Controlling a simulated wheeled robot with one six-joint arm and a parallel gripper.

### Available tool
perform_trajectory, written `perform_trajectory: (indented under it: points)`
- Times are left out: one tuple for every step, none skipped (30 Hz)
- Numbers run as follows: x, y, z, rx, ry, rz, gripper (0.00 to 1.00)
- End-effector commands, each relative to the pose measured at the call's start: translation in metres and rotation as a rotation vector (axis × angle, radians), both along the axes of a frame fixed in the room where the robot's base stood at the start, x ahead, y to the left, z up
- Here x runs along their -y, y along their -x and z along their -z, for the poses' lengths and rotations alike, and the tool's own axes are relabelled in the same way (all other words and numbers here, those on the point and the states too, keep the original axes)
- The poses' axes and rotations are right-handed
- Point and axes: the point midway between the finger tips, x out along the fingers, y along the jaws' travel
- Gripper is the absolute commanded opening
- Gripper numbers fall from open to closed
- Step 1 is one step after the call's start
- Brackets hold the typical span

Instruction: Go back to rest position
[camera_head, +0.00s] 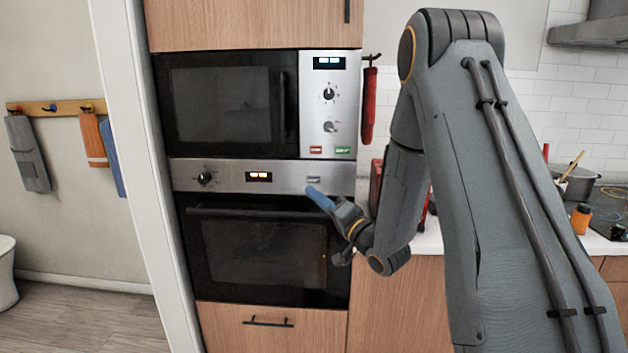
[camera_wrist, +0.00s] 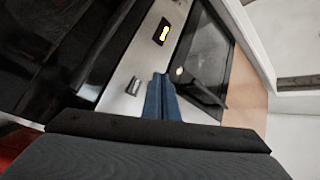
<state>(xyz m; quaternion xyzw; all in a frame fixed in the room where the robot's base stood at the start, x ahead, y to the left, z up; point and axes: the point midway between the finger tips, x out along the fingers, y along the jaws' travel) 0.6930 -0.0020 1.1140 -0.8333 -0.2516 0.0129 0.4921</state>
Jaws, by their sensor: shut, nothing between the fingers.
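My gripper (camera_head: 319,197) has blue fingers and is in front of the oven control strip in the head view. In the wrist view my gripper (camera_wrist: 161,78) points at the steel strip, with its two blue fingers together and nothing between them. The oven (camera_head: 258,252) has a black glass door, which is shut, and a lit display above it. I cannot tell whether the fingertips touch the panel. My arm is raised and bent, and hides part of the counter and wall behind it.
A microwave (camera_head: 225,105) sits above the oven in a wooden cabinet. The counter (camera_head: 428,238) to the right holds a pot (camera_head: 582,182) and an orange jar (camera_head: 581,218). A red cloth (camera_head: 369,105) hangs by the microwave. A white door frame (camera_head: 135,150) stands at the left.

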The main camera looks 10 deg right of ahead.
Motion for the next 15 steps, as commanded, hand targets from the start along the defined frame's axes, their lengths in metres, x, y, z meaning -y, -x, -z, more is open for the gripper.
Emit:
perform_trajectory:
  points:
    - [-0.0004, 0.0012, -0.0003, 0.000, 0.000, 0.000, 0.00]
    - [-0.0005, 0.0015, -0.0002, 0.000, 0.000, 0.000, 0.00]
    - [-0.0004, 0.0015, -0.0001, 0.000, 0.000, 0.000, 0.00]
    - [-0.0005, 0.0015, -0.0001, 0.000, 0.000, 0.000, 0.00]
    - [-0.0004, 0.0014, -0.0001, 0.000, 0.000, 0.000, 0.00]
    - [-0.0004, 0.0013, 0.0000, 0.000, 0.000, 0.000, 0.00]
    - [-0.0004, 0.0013, 0.0000, 0.000, 0.000, 0.000, 0.00]
    - [-0.0004, 0.0013, 0.0000, 0.000, 0.000, 0.000, 0.00]
    - [-0.0004, 0.0012, 0.0001, 0.000, 0.001, 0.001, 0.00]
    - [-0.0005, 0.0010, 0.0002, -0.003, 0.005, 0.003, 0.00]
    - [-0.0006, 0.0005, 0.0004, -0.005, 0.013, 0.008, 0.00]
    - [-0.0009, -0.0005, 0.0016, -0.017, 0.031, 0.017, 0.00]
    - [-0.0012, -0.0015, 0.0031, -0.028, 0.051, 0.028, 0.00]
    - [-0.0013, -0.0026, 0.0051, -0.043, 0.078, 0.043, 0.00]
    - [-0.0007, -0.0040, 0.0087, -0.070, 0.123, 0.067, 0.00]
